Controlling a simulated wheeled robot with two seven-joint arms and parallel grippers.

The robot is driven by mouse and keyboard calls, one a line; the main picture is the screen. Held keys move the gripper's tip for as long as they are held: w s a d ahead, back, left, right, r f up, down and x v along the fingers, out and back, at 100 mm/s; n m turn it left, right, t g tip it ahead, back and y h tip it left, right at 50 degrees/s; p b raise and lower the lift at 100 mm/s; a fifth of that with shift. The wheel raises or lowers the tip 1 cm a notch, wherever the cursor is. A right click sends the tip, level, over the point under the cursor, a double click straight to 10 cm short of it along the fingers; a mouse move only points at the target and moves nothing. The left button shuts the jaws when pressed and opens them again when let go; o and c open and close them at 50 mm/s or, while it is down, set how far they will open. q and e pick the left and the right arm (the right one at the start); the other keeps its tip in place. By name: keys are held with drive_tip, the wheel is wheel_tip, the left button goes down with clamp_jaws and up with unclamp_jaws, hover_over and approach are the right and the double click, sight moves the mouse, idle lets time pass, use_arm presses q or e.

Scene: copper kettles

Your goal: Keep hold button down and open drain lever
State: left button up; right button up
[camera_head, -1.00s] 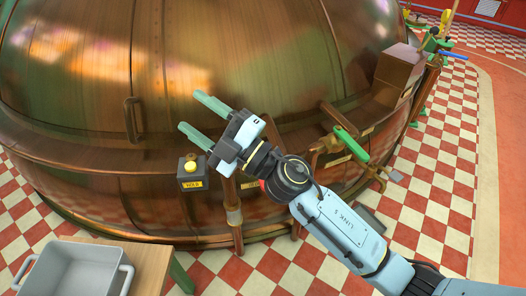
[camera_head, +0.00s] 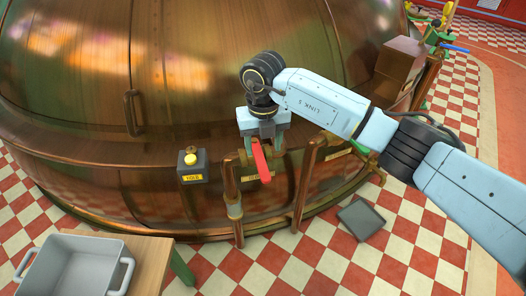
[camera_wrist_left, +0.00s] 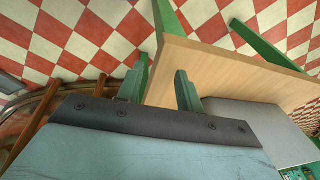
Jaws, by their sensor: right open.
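The hold button is a yellow knob (camera_head: 190,159) on a dark box with a yellow HOLD label, on the copper kettle's lower front in the head view. Nothing touches it. A red lever (camera_head: 262,163) stands on a copper pipe to its right, above a small label too small to read. My right gripper (camera_head: 263,149) points down right at the red lever, its jaws open; whether they touch it cannot be told. My left gripper is out of the head view. In the left wrist view its green fingers (camera_wrist_left: 161,92) are apart and empty, above a wooden table's edge.
The copper kettle (camera_head: 70,120) fills the back left. A wooden table (camera_head: 154,266) with a grey tub (camera_head: 75,240) stands at the lower left. A green lever (camera_head: 362,150) is mostly behind my right arm. A dark tray (camera_head: 362,218) lies on the checkered floor.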

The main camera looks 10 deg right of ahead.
sight(263, 168)
wheel_tip(263, 168, down, 5)
drive_tip(key=b, duration=0.3)
drive_tip(key=shift+a+r+b, duration=0.1)
drive_tip(key=shift+r+b, duration=0.05)
drive_tip(key=shift+b, duration=0.15)
wheel_tip(263, 168, down, 4)
drive_tip(key=b, duration=0.2)
drive_tip(key=shift+f+b, duration=0.25)
drive_tip(key=shift+b, duration=0.1)
drive_tip(key=shift+f, duration=0.15)
use_arm(q)
drive_tip(key=w+d+r, duration=0.1)
drive_tip(key=d+r, duration=0.2)
drive_tip(key=r, duration=0.4)
drive_tip(key=w+d+r+t+h, duration=0.1)
drive_tip(key=d+r, duration=0.2)
drive_tip(key=r, duration=0.5)
drive_tip(key=shift+d+r, duration=0.3)
drive_tip(key=shift+d, duration=0.05)
drive_tip(key=shift+c, duration=0.2)
